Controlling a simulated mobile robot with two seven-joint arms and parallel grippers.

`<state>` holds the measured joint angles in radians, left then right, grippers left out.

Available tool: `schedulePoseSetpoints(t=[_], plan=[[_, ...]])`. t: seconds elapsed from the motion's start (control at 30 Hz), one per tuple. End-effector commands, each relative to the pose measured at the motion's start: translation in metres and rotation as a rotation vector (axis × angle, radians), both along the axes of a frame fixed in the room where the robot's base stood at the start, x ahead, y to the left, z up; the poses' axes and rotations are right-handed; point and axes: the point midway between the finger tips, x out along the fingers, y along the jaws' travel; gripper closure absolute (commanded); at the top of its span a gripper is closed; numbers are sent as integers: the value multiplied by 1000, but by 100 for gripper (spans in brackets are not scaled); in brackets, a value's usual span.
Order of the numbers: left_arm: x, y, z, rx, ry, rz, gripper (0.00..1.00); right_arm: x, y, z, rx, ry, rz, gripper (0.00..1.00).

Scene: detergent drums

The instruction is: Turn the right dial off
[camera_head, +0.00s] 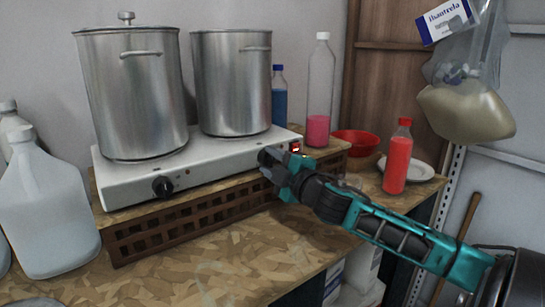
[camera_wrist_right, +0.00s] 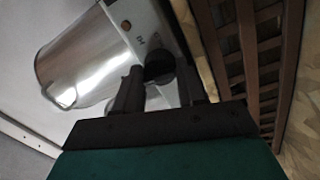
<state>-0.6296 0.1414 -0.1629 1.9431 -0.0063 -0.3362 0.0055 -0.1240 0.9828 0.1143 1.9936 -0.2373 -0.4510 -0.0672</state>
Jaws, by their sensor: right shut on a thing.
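The white two-burner hot plate (camera_head: 220,160) stands on a brown lattice stand in the head view. Its right dial (camera_wrist_right: 158,68) is black and round on the front panel. My right gripper (camera_head: 268,164) reaches in from the right in the head view and mostly hides this dial. In the right wrist view the gripper's fingers (camera_wrist_right: 160,76) are on either side of the dial and shut on it. The left dial (camera_head: 162,187) is black and stands clear of the gripper. My left gripper is not in view.
Two large metal pots (camera_head: 135,95) (camera_head: 232,85) stand on the hot plate. White jugs (camera_head: 45,215) are at the left. A red bottle (camera_head: 397,160), a red bowl (camera_head: 357,141) and a clear bottle with pink liquid (camera_head: 319,90) are at the right. The front worktop (camera_head: 240,245) is clear.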

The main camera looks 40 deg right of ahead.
Motion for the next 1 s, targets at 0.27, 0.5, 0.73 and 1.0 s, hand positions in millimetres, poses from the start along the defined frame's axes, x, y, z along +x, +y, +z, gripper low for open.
schedulePoseSetpoints(t=[0.27, 0.5, 0.73, 1.0], plan=[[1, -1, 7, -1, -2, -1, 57, 0, 1, -3, -96, 16, 3, 91], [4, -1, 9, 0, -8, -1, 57, 0, 1, -3, -120, 19, 3, 91], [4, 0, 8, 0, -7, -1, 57, 0, 1, -4, -120, 19, 2, 91], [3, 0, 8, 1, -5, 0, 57, 0, 1, -3, -119, 17, 2, 42]])
